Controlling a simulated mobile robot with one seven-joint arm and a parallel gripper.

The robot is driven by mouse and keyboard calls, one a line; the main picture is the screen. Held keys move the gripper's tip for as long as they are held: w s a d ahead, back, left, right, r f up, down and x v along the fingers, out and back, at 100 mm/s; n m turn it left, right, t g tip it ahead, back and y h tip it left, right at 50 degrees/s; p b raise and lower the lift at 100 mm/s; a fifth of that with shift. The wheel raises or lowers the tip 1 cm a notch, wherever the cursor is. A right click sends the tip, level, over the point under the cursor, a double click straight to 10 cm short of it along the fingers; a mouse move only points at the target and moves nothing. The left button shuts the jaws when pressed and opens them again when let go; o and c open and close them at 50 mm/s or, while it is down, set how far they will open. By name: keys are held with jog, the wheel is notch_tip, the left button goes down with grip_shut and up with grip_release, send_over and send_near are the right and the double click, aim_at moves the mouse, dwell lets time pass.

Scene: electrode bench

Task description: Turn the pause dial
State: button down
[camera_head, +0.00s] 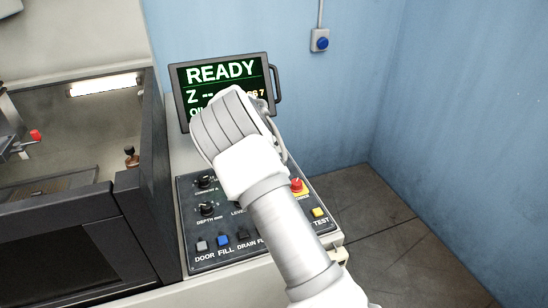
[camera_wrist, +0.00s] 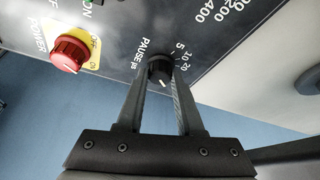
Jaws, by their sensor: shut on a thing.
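The pause dial (camera_wrist: 160,72) is a small black knob with a white pointer line, in the upper middle of the wrist view. The label PAUSE and a scale with 5, 10 and 20 are printed beside it. My gripper (camera_wrist: 161,78) is shut on the dial, one dark finger on each side of it. In the head view my arm hides the dial and the fingertips. The control panel (camera_head: 252,249) shows around my arm there.
A red power knob (camera_wrist: 69,53) on a yellow plate is left of my gripper. A screen (camera_head: 223,70) reading READY stands behind the panel. A yellow TEST button (camera_head: 318,212) is on the panel's right. A blue wall switch (camera_head: 320,40) hangs at the back.

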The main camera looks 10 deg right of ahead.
jog(key=m+g, duration=0.1)
jog(key=m, duration=0.2)
jog(key=shift+w+m, duration=0.15)
jog(key=shift+m, duration=0.15)
jog(key=shift+w+f+m+g+p, duration=0.1)
jog(key=shift+m+g+p, duration=0.35)
jog(key=shift+m+g, duration=0.85)
jog(key=shift+a+m+t, duration=0.1)
jog(key=shift+m+t, duration=0.3)
jog(key=shift+m, duration=0.1)
jog(key=c, duration=0.5)
grip_release()
jog(key=shift+c, duration=0.2)
jog(key=p+v, duration=0.3)
jog(key=v, duration=1.4)
jog(key=shift+a, duration=0.35)
